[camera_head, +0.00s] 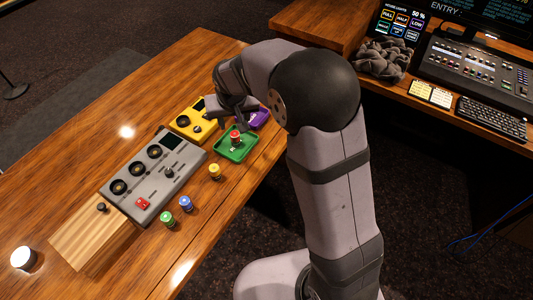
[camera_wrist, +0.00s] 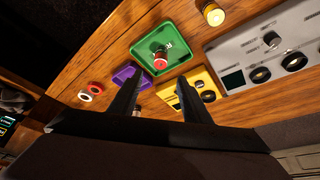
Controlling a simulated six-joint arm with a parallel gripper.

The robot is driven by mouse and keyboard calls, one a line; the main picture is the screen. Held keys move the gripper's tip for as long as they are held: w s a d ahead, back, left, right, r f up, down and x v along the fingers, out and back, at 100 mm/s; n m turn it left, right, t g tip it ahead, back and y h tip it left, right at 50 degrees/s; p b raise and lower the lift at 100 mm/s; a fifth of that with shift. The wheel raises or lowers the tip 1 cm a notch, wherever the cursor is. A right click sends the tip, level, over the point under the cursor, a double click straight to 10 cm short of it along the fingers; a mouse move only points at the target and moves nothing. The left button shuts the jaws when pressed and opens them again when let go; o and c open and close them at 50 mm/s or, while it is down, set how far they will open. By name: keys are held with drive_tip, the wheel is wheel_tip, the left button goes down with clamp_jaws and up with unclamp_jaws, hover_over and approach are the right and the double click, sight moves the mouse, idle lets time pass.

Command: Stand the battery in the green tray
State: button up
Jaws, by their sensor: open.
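The green tray (camera_head: 237,152) lies flat on the wooden desk, right of the grey control box; it also shows in the wrist view (camera_wrist: 188,57). My gripper (camera_head: 238,115) is just beyond the tray, above the desk near the purple tray. In the wrist view my gripper's (camera_wrist: 158,95) fingers are spread apart, with nothing held between them. They are clear of the red-ended cylinder.
A yellow cylinder (camera_head: 215,171), a blue one (camera_head: 186,203) and a green one (camera_head: 167,218) stand along the grey box (camera_head: 150,185). The yellow device (camera_head: 187,124) and purple tray (camera_wrist: 122,76) flank my gripper. A small item (camera_wrist: 137,111) is partly hidden behind a finger.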

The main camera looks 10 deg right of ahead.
drive_tip(key=s+d+g, duration=0.1)
drive_tip(key=s+d, duration=0.2)
drive_tip(key=s, duration=0.6)
drive_tip(key=s+d+f+g, duration=0.1)
drive_tip(key=s+d, duration=0.3)
drive_tip(key=s, duration=0.5)
drive_tip(key=s+d+f+g, duration=0.1)
drive_tip(key=s+d+g, duration=0.1)
drive_tip(key=s, duration=0.7)
drive_tip(key=shift+s+d+f, duration=0.2)
drive_tip(key=shift+d, duration=0.55)
